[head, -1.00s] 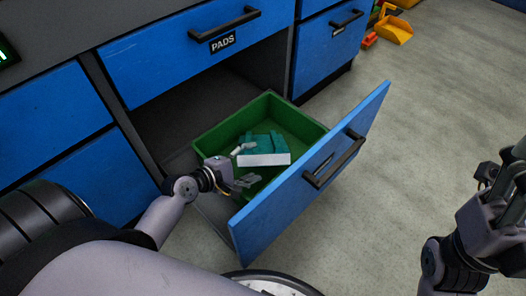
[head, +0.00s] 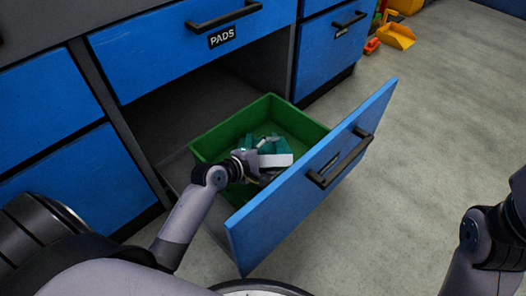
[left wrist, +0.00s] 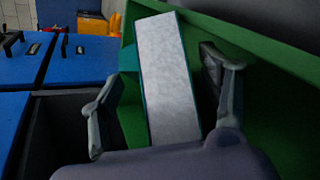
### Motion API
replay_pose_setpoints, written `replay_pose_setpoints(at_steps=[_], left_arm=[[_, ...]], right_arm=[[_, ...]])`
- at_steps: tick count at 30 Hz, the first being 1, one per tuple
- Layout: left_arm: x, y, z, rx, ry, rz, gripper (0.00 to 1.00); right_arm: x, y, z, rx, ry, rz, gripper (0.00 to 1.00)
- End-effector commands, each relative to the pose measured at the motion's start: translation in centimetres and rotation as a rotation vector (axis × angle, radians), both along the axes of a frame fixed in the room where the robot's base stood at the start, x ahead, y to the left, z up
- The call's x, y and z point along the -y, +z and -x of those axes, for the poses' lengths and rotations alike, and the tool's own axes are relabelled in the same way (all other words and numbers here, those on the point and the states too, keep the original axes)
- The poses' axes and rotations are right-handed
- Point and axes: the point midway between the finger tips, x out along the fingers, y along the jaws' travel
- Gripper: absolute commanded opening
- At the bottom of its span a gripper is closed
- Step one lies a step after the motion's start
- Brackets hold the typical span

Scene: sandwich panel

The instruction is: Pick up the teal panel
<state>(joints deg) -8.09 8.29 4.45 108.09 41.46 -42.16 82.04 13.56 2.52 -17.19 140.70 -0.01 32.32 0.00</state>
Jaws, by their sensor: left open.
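The teal panel (head: 277,160) has a pale grey-white face and teal edges. It is tilted inside the green bin (head: 212,134), which sits in the open drawer. In the left wrist view the panel (left wrist: 168,80) stands between the two spread fingers, with gaps visible on both sides. My left gripper (head: 263,161) is open in the bin at the panel and partly covers it in the head view. Another teal piece (head: 247,142) shows behind it; whether it belongs to the same panel I cannot tell. My right gripper is out of the frame; only its arm shows at the right edge.
The blue drawer front (head: 290,205) with a black handle (head: 340,160) stands close to my left gripper. Blue cabinets, one drawer labelled PADS (head: 221,38), rise behind. Yellow and orange items (head: 397,36) lie on the floor at the back right. The floor to the right is clear.

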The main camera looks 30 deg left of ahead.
Motion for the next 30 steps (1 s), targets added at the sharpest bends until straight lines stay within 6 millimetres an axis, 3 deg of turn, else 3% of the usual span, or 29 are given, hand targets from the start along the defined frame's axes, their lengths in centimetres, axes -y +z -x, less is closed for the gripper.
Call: replay_pose_setpoints(at_steps=[4, 30], left_arm=[[0.0, 0.05, 0.02, 0.0, 0.0, 0.0, 0.69], [-0.02, 0.01, 0.06, -0.001, 0.0, 0.0, 0.11]], right_arm=[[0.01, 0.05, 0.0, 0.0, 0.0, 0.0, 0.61], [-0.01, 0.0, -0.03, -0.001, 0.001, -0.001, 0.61]])
